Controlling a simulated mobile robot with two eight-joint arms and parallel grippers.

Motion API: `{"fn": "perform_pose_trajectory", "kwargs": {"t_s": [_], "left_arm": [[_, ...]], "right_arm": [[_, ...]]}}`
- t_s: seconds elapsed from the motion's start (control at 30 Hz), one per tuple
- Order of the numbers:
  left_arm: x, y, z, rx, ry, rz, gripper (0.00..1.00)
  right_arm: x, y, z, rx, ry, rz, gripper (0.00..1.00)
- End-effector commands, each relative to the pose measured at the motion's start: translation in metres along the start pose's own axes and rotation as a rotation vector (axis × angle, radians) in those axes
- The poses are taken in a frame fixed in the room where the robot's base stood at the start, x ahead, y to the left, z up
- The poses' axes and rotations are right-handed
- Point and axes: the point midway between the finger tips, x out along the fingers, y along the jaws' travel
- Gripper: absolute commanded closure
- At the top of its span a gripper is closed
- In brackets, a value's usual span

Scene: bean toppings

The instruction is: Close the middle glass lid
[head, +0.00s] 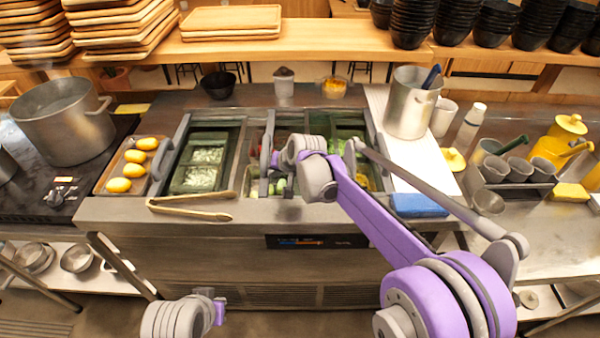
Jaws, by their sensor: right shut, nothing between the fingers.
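The topping counter (110,212) has glass-lidded wells along its top. The left glass lid (205,155) lies flat in its frame over green and pale toppings. My right arm crosses the middle and right wells, and its gripper (274,160) is at the middle section, shut and empty. My arm hides most of the middle lid, so I cannot tell its angle or whether the gripper touches it. Red and green toppings show behind and beside my wrist. A grey joint of my left arm shows at the bottom left; its gripper is out of view.
Wooden tongs (190,208) lie on the counter's front left. A tray of yellow items (125,170) and a large pot (62,120) stand left. A blue sponge (420,205), a steel pot (411,105) and a cup rack (515,185) stand right.

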Motion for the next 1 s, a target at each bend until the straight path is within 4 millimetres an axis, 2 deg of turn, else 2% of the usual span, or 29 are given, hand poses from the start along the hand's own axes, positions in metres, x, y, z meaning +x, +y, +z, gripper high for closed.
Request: {"fn": "perform_pose_trajectory", "kwargs": {"t_s": [0.03, 0.2, 0.4, 0.6, 1.0], "left_arm": [[0.000, 0.000, 0.000, 0.000, 0.000, 0.000, 1.00], [-0.001, 0.000, -0.001, 0.000, 0.001, 0.000, 1.00], [-0.002, 0.000, -0.002, 0.000, 0.001, 0.000, 1.00], [-0.002, 0.000, -0.002, 0.000, 0.002, 0.000, 1.00], [-0.002, 0.000, -0.002, 0.000, 0.002, 0.000, 1.00]], "right_arm": [[0.007, -0.017, 0.004, -0.005, -0.004, -0.005, 1.00], [0.022, -0.054, 0.012, -0.004, -0.004, -0.004, 1.00], [0.035, -0.082, 0.017, -0.002, -0.003, -0.003, 1.00], [0.040, -0.093, 0.018, 0.000, -0.001, -0.002, 1.00], [0.040, -0.096, 0.019, 0.000, 0.000, -0.006, 1.00]]}}
